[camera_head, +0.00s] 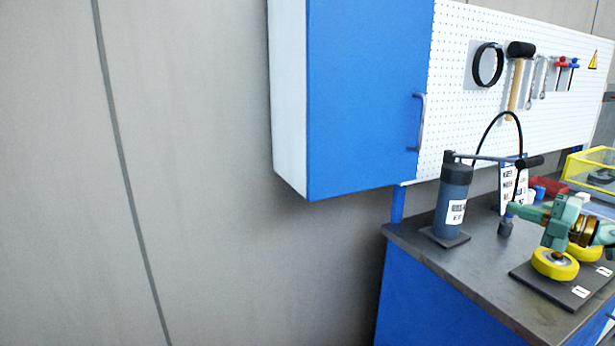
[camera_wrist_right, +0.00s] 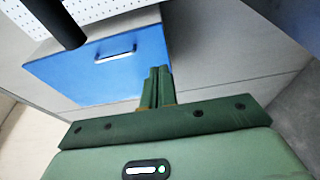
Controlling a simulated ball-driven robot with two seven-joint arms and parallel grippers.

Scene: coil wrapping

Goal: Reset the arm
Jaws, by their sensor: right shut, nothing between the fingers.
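My right gripper (camera_head: 514,208) reaches in from the right in the head view, above the workbench (camera_head: 470,262). Its green fingers point left, towards the dark blue cylinder (camera_head: 453,204) with the lever and hose, and appear apart from it. In the right wrist view the two fingers of my right gripper (camera_wrist_right: 158,86) are closed together with nothing between them. Beyond them are a blue cabinet (camera_wrist_right: 105,66) and the grey wall. My left gripper is in neither view.
A yellow wheel (camera_head: 555,264) stands on a dark plate (camera_head: 548,291) below my right arm, with another partly hidden behind. A blue wall cabinet (camera_head: 365,95) and tool pegboard (camera_head: 505,20) hang above. A yellow basket (camera_head: 592,160) is at far right. Left is bare wall.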

